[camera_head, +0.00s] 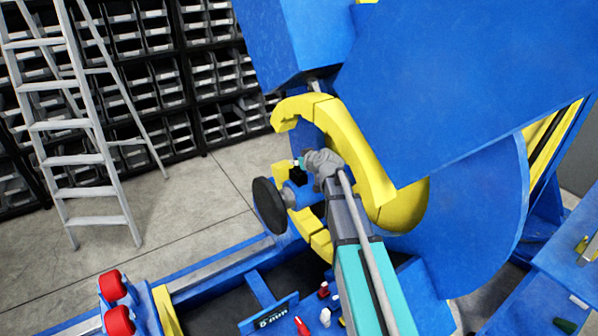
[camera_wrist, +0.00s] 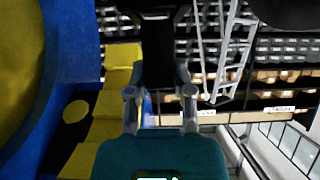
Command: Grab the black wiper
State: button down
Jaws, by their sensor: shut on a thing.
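My gripper (camera_head: 303,164) is beside the yellow curved clamp of the blue positioner, near the middle of the head view. In the wrist view its two grey fingers (camera_wrist: 159,90) are closed on the black wiper (camera_wrist: 158,55). The wiper is a dark bar that widens at its far end, toward the top of that view. In the head view only a small black part (camera_head: 298,174) shows at the fingertips, and the rest is hidden or too small to tell.
A black disc (camera_head: 269,205) on a blue shaft stands just left of my gripper. The yellow clamp (camera_head: 350,140) and blue positioner body (camera_head: 460,110) crowd the right. A ladder (camera_head: 85,125) and bin shelves (camera_head: 160,70) stand behind. Red rollers (camera_head: 113,285) lie lower left. Open floor (camera_head: 190,200) lies left.

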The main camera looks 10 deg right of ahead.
jog(key=shift+r, duration=0.15)
notch_tip(320, 180, up, 3)
jog(key=p, duration=0.3)
jog(key=s+a+r+p, duration=0.3)
jog(key=s+r+p, duration=0.6)
jog(key=s, duration=0.4)
jog(key=shift+s+a+r+p, duration=0.3)
jog(key=shift+r+p, duration=0.1)
jog(key=shift+p, duration=0.1)
jog(key=shift+f, duration=0.1)
dwell(0.3)
